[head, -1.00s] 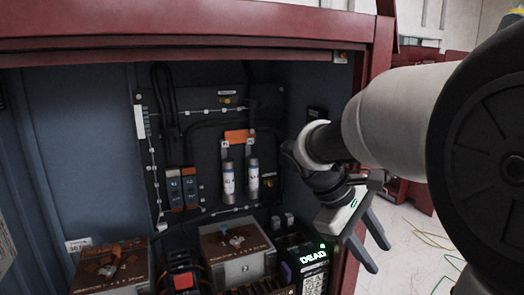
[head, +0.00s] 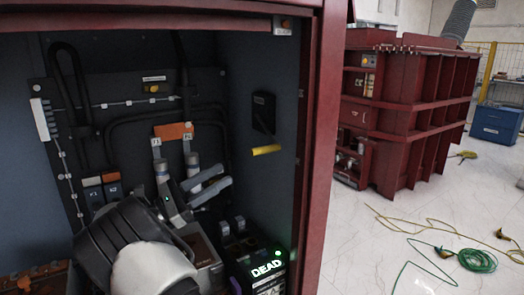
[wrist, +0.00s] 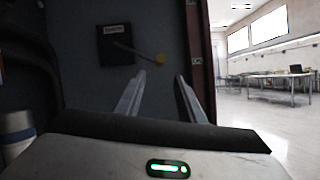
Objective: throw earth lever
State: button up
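The earth lever is a black box (head: 264,112) with a yellow handle (head: 267,150) on the cabinet's right inner wall. My gripper (head: 224,175) is inside the cabinet, to the left of and a little below the yellow handle in the head view. The fingers look clear of the lever.
The red cabinet post (head: 322,140) stands just right of the lever. A black unit reading DEAD (head: 262,270) sits below my gripper. Cables (head: 475,261) lie on the open floor outside, right.

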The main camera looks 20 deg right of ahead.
aim_at(264, 150)
jog(key=b+x, duration=0.1)
jog(key=x, duration=1.4)
jog(key=shift+w+d+f, duration=0.1)
jog(key=shift+d, duration=0.05)
jog(key=shift+c, duration=0.5)
grip_shut()
